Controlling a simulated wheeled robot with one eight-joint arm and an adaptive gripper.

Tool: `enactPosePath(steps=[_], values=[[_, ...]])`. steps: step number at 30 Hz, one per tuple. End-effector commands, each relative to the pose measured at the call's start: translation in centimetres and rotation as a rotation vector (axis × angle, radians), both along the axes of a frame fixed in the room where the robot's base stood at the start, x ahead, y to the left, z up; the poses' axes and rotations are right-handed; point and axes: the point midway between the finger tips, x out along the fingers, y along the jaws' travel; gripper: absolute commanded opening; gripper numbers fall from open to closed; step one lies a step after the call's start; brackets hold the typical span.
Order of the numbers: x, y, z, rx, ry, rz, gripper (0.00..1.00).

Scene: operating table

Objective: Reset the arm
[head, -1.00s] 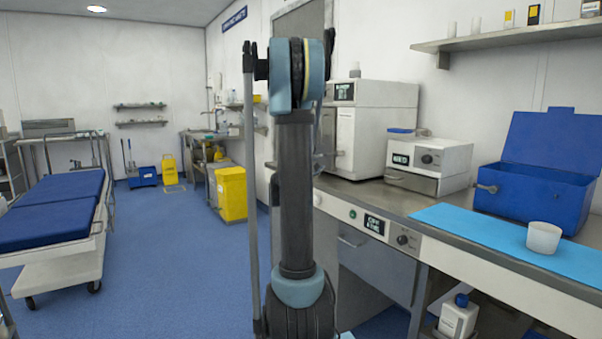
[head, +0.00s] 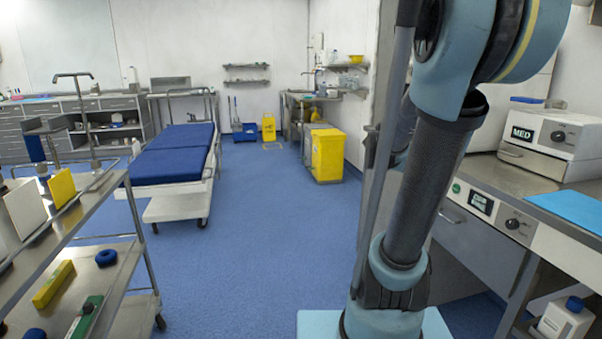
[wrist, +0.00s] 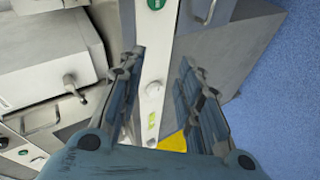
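My gripper (wrist: 160,95) shows in the wrist view with its two fingers apart and nothing held between them. Behind the gap is the white front panel of the counter (wrist: 157,60) with a round knob on it. In the head view my arm rises at the right of the picture and bends at a large blue and black joint near the top. The gripper itself is outside the head view.
A steel cart (head: 125,283) with loose items stands at the near left. A blue bed (head: 175,155) and a yellow bin (head: 327,155) lie farther back. A white MED device (head: 550,140) sits on the right counter. Blue floor (head: 260,250) is clear in the middle.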

Motion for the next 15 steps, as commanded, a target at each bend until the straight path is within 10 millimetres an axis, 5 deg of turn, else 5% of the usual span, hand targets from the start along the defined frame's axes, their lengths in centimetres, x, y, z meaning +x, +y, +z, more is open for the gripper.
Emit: enactPosePath(steps=[15], values=[[-13.9,12.0,-10.4,0.589,0.126,-0.085,0.32]])
